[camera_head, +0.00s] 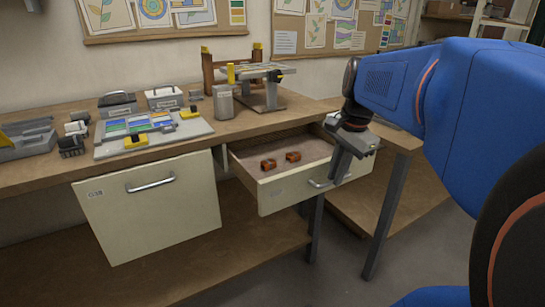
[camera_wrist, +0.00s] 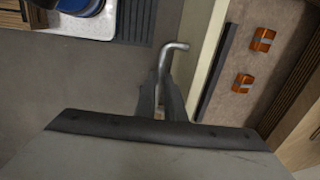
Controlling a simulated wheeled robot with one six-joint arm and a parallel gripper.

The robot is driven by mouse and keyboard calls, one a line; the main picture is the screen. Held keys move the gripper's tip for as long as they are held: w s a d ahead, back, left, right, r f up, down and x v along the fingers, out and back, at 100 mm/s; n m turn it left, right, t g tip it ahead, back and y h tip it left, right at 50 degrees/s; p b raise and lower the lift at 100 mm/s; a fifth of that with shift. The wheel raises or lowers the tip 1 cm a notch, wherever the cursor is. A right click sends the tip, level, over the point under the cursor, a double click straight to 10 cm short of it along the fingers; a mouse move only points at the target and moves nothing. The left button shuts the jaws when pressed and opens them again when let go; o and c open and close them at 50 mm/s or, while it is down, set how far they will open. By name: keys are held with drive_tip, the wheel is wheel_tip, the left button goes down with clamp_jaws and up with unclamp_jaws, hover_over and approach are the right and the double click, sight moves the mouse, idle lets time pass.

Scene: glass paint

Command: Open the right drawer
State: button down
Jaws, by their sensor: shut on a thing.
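The right drawer (camera_head: 300,188) is pulled out from under the workbench, and its inside shows. Its front is cream with a metal bar handle (camera_head: 318,184). My gripper (camera_head: 336,178) is at the drawer front, shut on the handle. In the wrist view the two fingers (camera_wrist: 161,106) close around the silver handle (camera_wrist: 166,62), whose bent end sticks out past them. Two small orange-brown objects lie in the drawer, one on the left (camera_head: 268,164) and one on the right (camera_head: 293,156). The finger contact is partly hidden by the gripper body in the head view.
A cream left drawer front (camera_head: 150,205) with its own handle (camera_head: 151,185) is beside it. The workbench top (camera_head: 240,135) carries a paint tray (camera_head: 150,136), boxes and a stand (camera_head: 268,92). A table leg (camera_head: 388,215) is at the right. Floor shows in front of the drawer.

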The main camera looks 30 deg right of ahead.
drive_tip(key=c, duration=1.8)
unclamp_jaws()
drive_tip(key=shift+c, duration=0.2)
drive_tip(key=s+r, duration=0.3)
drive_tip(key=r, duration=1.4)
drive_tip(key=shift+s+d+r, duration=0.1)
drive_tip(key=s+a+f+n+t, duration=0.1)
drive_tip(key=a+f+n, duration=0.7)
drive_tip(key=f, duration=0.5)
drive_tip(key=s+a+f+n+t, duration=0.1)
drive_tip(key=s+a+f+n, duration=0.1)
drive_tip(key=a+f+n, duration=0.6)
wheel_tip(320, 180, down, 6)
drive_tip(key=shift+s+a+r+n+t, duration=0.2)
drive_tip(key=shift+s+r+n+t, duration=0.1)
drive_tip(key=shift+n, duration=0.4)
